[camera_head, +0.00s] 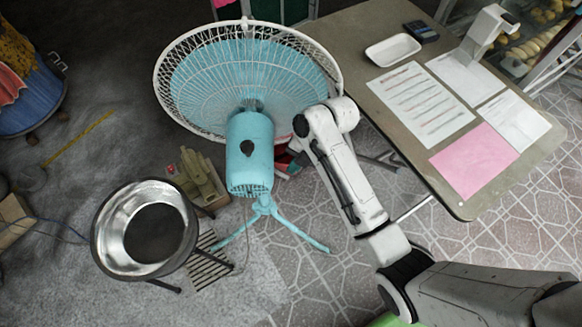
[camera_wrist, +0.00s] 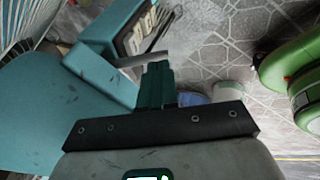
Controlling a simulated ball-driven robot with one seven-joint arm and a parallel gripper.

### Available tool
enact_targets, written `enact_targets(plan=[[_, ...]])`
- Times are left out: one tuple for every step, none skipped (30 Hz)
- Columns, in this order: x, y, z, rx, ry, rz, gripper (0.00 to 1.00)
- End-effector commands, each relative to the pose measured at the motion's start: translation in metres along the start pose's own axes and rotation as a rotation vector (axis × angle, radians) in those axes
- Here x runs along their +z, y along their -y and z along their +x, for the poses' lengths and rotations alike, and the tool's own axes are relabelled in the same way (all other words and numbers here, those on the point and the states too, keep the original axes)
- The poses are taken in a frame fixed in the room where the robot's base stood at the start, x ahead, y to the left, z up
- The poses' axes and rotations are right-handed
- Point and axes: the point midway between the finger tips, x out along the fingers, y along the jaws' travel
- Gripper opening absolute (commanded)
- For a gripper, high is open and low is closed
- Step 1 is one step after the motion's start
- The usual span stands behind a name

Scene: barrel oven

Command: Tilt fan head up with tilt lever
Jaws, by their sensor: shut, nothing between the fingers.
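The fan stands left of my arm in the head view, with a blue motor housing (camera_head: 250,150), a round white cage (camera_head: 170,90) and a blue tripod stand (camera_head: 264,208). In the wrist view its blue body (camera_wrist: 60,115) fills the left, with a vented blue block (camera_wrist: 105,38) above. A short grey rod (camera_wrist: 142,59), which looks like the tilt lever, sticks out from this block. My gripper (camera_wrist: 157,68) has its dark green fingers together and empty, their tips close by the rod; I cannot tell whether they touch.
A table (camera_head: 540,150) with papers, a white tray (camera_head: 393,50) and a white stand (camera_head: 487,35) is at right. A metal bowl on a stand (camera_head: 105,235) is at lower left. Green round objects (camera_wrist: 290,70) lie right in the wrist view. Tiled floor is open at centre.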

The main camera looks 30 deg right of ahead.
Motion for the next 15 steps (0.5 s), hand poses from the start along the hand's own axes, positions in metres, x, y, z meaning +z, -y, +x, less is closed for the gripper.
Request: enact_targets(plan=[[-0.001, 0.000, 0.006, -0.002, -0.001, 0.000, 0.00], [0.000, 0.000, 0.009, -0.002, -0.001, 0.000, 0.00], [0.000, 0.000, 0.013, -0.002, -0.001, 0.000, 0.00], [0.000, 0.000, 0.016, -0.001, 0.000, 0.000, 0.00], [0.000, 0.000, 0.018, 0.000, 0.000, 0.000, 0.00], [0.000, 0.000, 0.019, -0.001, 0.000, 0.000, 0.00], [0.000, 0.000, 0.021, 0.000, 0.000, 0.000, 0.00], [0.000, 0.000, 0.022, 0.000, 0.000, 0.000, 0.00], [0.000, 0.000, 0.022, 0.000, 0.000, 0.000, 0.00], [0.000, 0.000, 0.023, 0.000, 0.000, 0.000, 0.00], [0.000, 0.000, 0.023, 0.001, 0.000, 0.000, 0.00], [0.000, 0.000, 0.023, 0.001, 0.001, 0.000, 0.00], [0.000, 0.000, 0.023, 0.001, 0.001, 0.000, 0.00], [0.000, 0.000, 0.023, 0.001, 0.000, 0.000, 0.00], [0.000, 0.000, 0.023, 0.001, 0.000, 0.000, 0.00]])
